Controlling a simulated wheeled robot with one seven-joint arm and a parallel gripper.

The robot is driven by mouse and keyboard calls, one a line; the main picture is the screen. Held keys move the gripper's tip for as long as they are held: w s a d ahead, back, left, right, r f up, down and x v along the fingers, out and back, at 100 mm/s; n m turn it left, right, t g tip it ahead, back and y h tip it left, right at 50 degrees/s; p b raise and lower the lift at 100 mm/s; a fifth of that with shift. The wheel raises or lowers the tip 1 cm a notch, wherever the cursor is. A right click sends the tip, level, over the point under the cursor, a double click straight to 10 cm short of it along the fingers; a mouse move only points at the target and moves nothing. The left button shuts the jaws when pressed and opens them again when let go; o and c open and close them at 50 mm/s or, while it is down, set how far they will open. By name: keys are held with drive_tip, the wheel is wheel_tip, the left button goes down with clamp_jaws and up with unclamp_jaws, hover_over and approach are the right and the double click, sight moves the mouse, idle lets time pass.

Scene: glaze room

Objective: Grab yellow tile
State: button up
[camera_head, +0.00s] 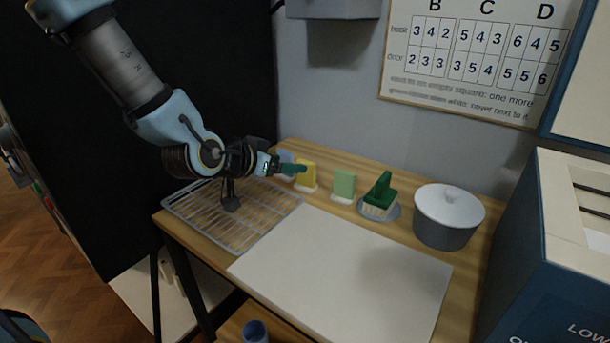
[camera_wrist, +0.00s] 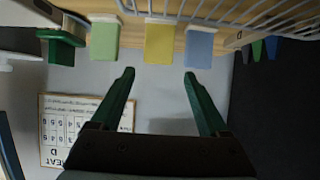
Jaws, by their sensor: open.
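The yellow tile (camera_head: 307,174) stands upright in a white base at the back of the wooden table, between a blue tile (camera_head: 286,160) and a green tile (camera_head: 344,184). In the wrist view the yellow tile (camera_wrist: 159,44) is in the middle, lined up with the gap between my fingers. My gripper (camera_head: 298,169) has dark green fingers and reaches in from the left near the blue and yellow tiles. In the wrist view my gripper (camera_wrist: 159,76) is open and empty, with its fingertips short of the yellow tile.
A wire rack (camera_head: 240,226) lies on the table's left, beneath my arm. A white board (camera_head: 340,270) covers the front and looks bare. A green brush (camera_head: 381,190) on a grey dish and a lidded pot (camera_head: 447,216) stand to the right.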

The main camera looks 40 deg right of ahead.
drive_tip(key=p, duration=0.2)
hover_over(301, 188)
drive_tip(key=shift+s+a+f, duration=0.1)
drive_tip(key=shift+a+f, duration=0.15)
drive_tip(key=shift+f, duration=0.4)
drive_tip(key=shift+s+a+f, duration=0.1)
drive_tip(key=shift+a+f, duration=0.1)
drive_tip(key=shift+f, duration=0.4)
drive_tip(key=shift+w+d+f, duration=0.15)
drive_tip(key=shift+d+f, duration=0.15)
drive_tip(key=shift+d, duration=0.05)
drive_tip(key=shift+c, duration=0.3)
drive_tip(key=c, duration=1.2)
drive_tip(key=shift+o, duration=0.2)
drive_tip(key=shift+r, duration=0.1)
